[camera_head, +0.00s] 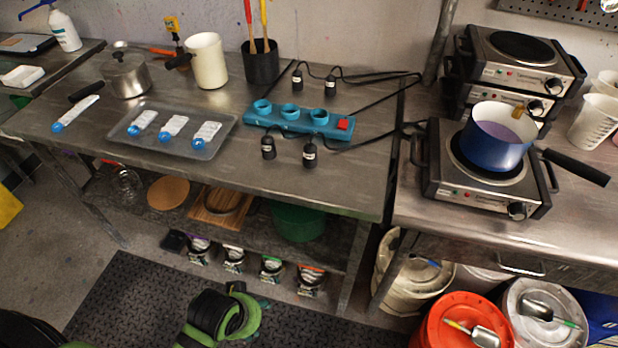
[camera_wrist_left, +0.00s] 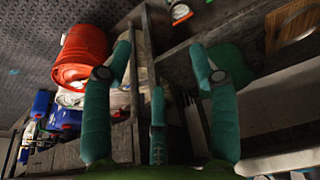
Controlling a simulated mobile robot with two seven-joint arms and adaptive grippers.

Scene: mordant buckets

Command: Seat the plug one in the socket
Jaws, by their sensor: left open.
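A blue power strip (camera_head: 290,118) with three round sockets and a red switch lies on the steel table. Two black plugs with white labels, one (camera_head: 297,80) and another (camera_head: 331,83), stand behind it. Two more, one (camera_head: 268,148) and another (camera_head: 309,155), stand in front. The labels are too small to read, so I cannot tell which is plug one. No socket visibly holds a plug. My left gripper (camera_head: 250,304) is low in front of the table, well away from the plugs. Its teal fingers (camera_wrist_left: 160,62) are spread and empty in the left wrist view. My right gripper is not in view.
A grey tray (camera_head: 212,146) with white-and-blue items lies left of the strip. A black holder (camera_head: 261,66) and white pitcher (camera_head: 207,62) stand behind. Black cables run right towards a hot plate bearing a blue pot (camera_head: 492,148). Buckets, including an orange one (camera_head: 435,325), stand below right.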

